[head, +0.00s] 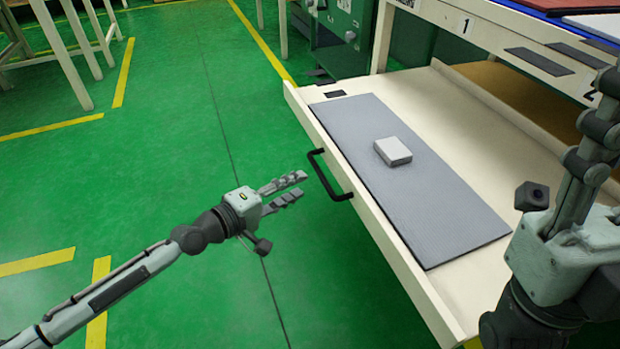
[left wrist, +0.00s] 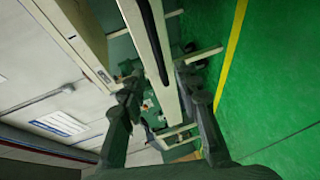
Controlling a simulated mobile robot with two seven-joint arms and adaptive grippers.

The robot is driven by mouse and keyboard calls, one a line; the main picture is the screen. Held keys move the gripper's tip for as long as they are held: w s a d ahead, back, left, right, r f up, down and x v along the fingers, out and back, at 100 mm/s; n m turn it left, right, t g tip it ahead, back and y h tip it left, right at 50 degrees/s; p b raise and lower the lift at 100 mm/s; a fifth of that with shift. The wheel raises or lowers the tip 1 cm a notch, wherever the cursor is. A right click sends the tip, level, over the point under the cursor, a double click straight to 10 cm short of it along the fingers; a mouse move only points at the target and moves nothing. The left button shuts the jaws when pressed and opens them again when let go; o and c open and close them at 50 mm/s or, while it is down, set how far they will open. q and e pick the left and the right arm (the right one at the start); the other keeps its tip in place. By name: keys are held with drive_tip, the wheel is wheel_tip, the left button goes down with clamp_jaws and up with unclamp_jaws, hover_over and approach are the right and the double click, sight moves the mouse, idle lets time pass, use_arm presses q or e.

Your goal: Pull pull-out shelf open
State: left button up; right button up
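The pull-out shelf (head: 460,290) is a cream drawer-like tray that stands well out from the workbench in the head view. A black bar handle (head: 325,178) is fixed on its front board. The handle also shows as a dark bar in the left wrist view (left wrist: 149,25). My left gripper (head: 302,184) is open, its fingers pointing at the handle and just short of it in the head view. In the left wrist view its two fingers (left wrist: 158,90) are apart with nothing held between them. My right arm stands at the right edge; its fingers are not clearly seen.
A grey mat (head: 440,220) lies in the shelf with a small white box (head: 393,151) on it. The bench top (head: 500,35) overhangs the shelf's back. A green cabinet (head: 342,40) stands behind.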

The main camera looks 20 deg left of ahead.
use_arm(q)
drive_tip(key=v, duration=0.4)
drive_tip(key=shift+s, duration=0.1)
idle(0.4)
